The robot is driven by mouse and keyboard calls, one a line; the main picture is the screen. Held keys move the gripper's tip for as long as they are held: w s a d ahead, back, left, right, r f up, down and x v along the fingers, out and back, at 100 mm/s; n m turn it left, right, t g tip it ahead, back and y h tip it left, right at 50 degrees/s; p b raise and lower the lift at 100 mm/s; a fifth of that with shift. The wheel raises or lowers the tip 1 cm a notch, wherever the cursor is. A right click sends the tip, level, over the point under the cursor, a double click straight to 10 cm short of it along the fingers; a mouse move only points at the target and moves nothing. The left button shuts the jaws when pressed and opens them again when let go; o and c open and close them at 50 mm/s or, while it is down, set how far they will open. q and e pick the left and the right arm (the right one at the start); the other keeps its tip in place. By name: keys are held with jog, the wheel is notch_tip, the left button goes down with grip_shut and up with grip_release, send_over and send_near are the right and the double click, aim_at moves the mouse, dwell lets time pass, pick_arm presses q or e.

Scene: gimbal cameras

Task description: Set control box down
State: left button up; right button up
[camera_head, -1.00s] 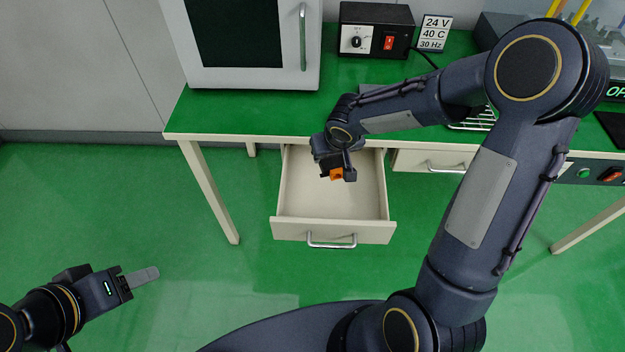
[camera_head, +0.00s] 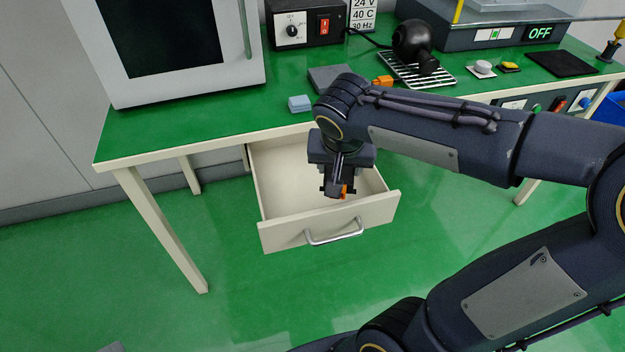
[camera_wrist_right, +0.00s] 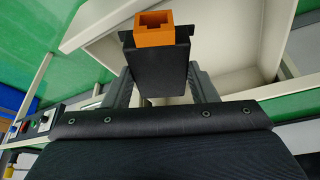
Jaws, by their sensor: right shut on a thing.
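My right gripper (camera_head: 338,188) is shut on a dark box with an orange socket-like end, which I take to be the control box (camera_wrist_right: 160,75). In the right wrist view the box sits between the two fingers, its orange end pointing away from the wrist. In the head view the gripper hangs over the open drawer (camera_head: 328,222), near its front; the orange end shows beside the fingers. I cannot tell how high the box is above the drawer floor. Of my left gripper, only what looks like a grey fingertip (camera_head: 112,347) shows at the bottom edge.
The green tabletop (camera_head: 200,120) carries a white cabinet (camera_head: 175,45), a black unit with a red switch (camera_head: 305,25), a light blue block (camera_head: 299,103), a grey slab (camera_head: 330,78) and a black round device (camera_head: 414,42) on a rack. The drawer's visible interior looks empty.

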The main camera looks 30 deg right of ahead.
jog(key=w+f, duration=0.2)
jog(key=w+f+b, duration=0.1)
jog(key=w+f, duration=0.1)
jog(key=w, duration=0.1)
jog(key=w+f, duration=0.2)
jog(key=w, duration=0.1)
jog(key=shift+a+f+b, duration=0.3)
jog(key=shift+a+b, duration=0.05)
jog(key=shift+w+f, duration=0.25)
jog(key=shift+f, duration=0.2)
jog(key=shift+w+f+b, duration=0.15)
jog(key=shift+f+b, duration=0.4)
jog(key=shift+f, duration=1)
jog(key=shift+f, duration=0.2)
jog(key=o, duration=1)
jog(key=shift+o, duration=0.2)
